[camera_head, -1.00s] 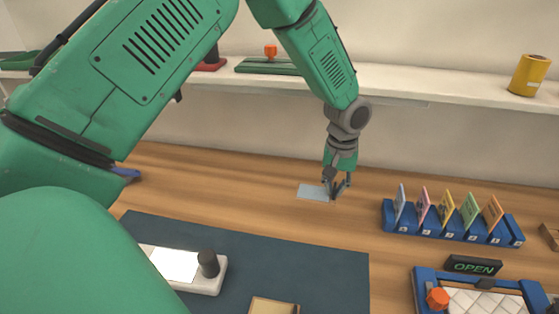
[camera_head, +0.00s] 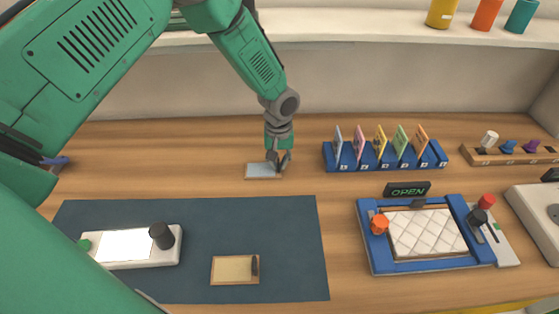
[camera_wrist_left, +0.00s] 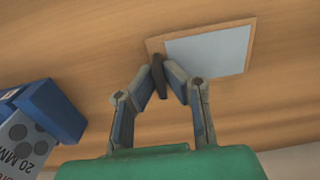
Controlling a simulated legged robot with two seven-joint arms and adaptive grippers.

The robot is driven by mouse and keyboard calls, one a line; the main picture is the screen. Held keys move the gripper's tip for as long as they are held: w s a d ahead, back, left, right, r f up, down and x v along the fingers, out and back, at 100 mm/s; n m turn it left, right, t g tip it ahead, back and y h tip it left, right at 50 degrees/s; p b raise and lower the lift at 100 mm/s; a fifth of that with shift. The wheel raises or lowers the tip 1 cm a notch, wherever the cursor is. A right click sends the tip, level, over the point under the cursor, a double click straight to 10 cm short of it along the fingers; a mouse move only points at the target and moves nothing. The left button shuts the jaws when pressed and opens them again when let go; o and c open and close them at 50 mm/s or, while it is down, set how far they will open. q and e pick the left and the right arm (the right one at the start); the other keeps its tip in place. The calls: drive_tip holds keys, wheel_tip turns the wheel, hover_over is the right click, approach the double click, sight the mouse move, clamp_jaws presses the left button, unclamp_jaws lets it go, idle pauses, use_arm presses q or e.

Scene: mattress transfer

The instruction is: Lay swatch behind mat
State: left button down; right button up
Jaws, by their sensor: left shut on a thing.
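The pale blue-grey swatch (camera_head: 263,171) with a thin wood border lies flat on the wooden table, just behind the dark blue mat (camera_head: 290,240). It also shows in the left wrist view (camera_wrist_left: 210,50). My left gripper (camera_head: 281,162) is over the swatch's right end. In the left wrist view my left gripper (camera_wrist_left: 162,80) has its fingers closed on the dark upright tab (camera_wrist_left: 159,72) at the swatch's edge. My right gripper is in neither view.
A white device (camera_head: 130,246) and a tan framed panel (camera_head: 234,268) with a dark tab lie on the mat. A blue card rack (camera_head: 385,160) stands right of the swatch. A blue-framed quilted pad (camera_head: 430,238) sits right of the mat.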

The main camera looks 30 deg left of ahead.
use_arm(q)
drive_tip(key=shift+a+f, duration=0.15)
drive_tip(key=shift+a, duration=0.15)
drive_tip(key=c, duration=1.7)
unclamp_jaws()
drive_tip(key=shift+a, duration=0.1)
drive_tip(key=shift+d, duration=0.5)
drive_tip(key=shift+w+r, duration=0.1)
drive_tip(key=shift+r, duration=0.35)
drive_tip(key=shift+r+b, duration=0.45)
drive_tip(key=shift+r, duration=5.2)
drive_tip(key=shift+a, duration=0.2)
drive_tip(key=shift+f, duration=0.1)
